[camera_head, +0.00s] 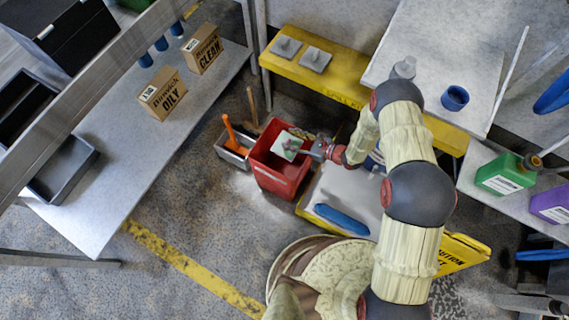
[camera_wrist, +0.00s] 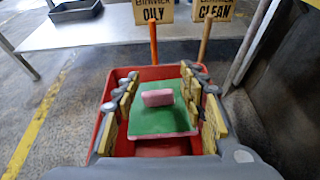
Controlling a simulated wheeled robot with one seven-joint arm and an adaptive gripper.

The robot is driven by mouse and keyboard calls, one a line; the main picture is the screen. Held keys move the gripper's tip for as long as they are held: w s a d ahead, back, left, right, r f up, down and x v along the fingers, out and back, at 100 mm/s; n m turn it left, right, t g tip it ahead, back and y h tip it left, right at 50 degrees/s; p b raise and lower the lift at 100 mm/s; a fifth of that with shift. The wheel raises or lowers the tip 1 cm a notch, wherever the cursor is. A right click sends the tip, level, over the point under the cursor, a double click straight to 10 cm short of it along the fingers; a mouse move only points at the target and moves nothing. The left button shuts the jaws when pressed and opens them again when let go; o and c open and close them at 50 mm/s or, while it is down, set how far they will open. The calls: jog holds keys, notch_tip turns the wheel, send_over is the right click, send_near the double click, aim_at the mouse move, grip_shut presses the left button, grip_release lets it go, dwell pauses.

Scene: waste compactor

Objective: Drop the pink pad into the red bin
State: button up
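The pad, with a green top, a pink raised handle and a pinkish edge (camera_wrist: 165,120), shows between my fingers in the wrist view. The bin's walls also show in the wrist view (camera_wrist: 103,125).
A grey bin (camera_head: 233,150) with an orange-handled tool stands left of the red bin. The yellow-edged platform with a blue object (camera_head: 341,219) is to the right. A yellow shelf (camera_head: 345,88) with grey pads and a bench with boxes (camera_head: 162,95) stand behind and left.

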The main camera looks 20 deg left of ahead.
jog(key=o, duration=0.4)
jog(key=shift+c, duration=0.2)
jog(key=shift+d, duration=0.1)
jog(key=v, duration=1.1)
jog(key=shift+d+r, duration=0.25)
jog(key=shift+d, duration=0.05)
jog(key=shift+s, duration=0.1)
